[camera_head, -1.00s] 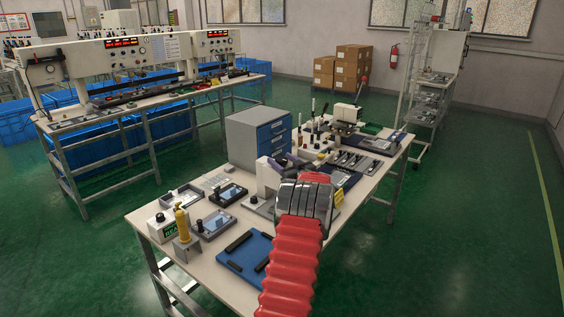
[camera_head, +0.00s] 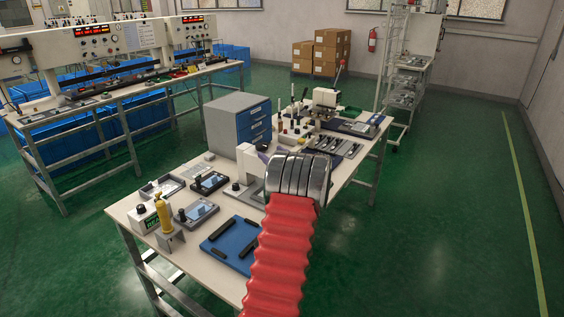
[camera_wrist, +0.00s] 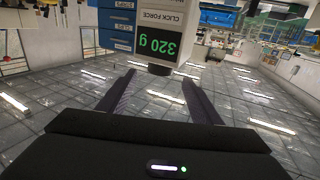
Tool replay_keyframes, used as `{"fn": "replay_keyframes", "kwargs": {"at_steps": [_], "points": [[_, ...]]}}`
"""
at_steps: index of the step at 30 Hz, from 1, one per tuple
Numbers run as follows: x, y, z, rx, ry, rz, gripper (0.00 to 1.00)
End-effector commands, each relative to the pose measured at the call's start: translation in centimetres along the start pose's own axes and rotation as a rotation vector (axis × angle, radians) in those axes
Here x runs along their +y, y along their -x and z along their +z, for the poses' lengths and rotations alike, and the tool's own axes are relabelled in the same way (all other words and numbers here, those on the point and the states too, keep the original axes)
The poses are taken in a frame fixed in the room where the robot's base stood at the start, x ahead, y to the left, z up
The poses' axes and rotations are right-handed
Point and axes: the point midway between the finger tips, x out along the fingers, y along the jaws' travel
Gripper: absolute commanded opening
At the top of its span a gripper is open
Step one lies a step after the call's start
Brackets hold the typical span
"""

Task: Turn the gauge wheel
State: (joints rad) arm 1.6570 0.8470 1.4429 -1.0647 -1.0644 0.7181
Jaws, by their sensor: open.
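In the wrist view, a white gauge box (camera_wrist: 172,18) labelled CLICK FORCE shows a green 320 g readout, upside down in the picture. A short dark wheel (camera_wrist: 159,69) is at the box's end just below the readout. My gripper (camera_wrist: 158,77) is open, with one finger on each side of the wheel in the picture. I see no contact, and I cannot tell how deep the fingers reach. In the head view, my red and chrome arm covers part of the bench, and the fingertips and this wheel cannot be made out.
A grey cabinet with blue drawers (camera_head: 238,120) stands on the bench, and its drawers show beside the gauge in the wrist view. A blue mat (camera_head: 222,250) with black bars, a yellow bottle (camera_head: 163,211) and small trays fill the near end. Green floor right of the bench is clear.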

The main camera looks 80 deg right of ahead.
Motion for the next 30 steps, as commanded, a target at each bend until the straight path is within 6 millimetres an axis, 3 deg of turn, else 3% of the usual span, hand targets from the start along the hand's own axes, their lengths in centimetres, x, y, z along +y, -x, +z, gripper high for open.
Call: {"fn": "replay_keyframes", "kwargs": {"at_steps": [6,12,30], "points": [[0.1,3.7,0.0,0.0,-0.001,0.003,0.59],[0.1,5.5,0.0,0.0,0.0,0.001,0.59],[0.0,5.8,0.1,0.0,0.0,0.0,0.59]]}}
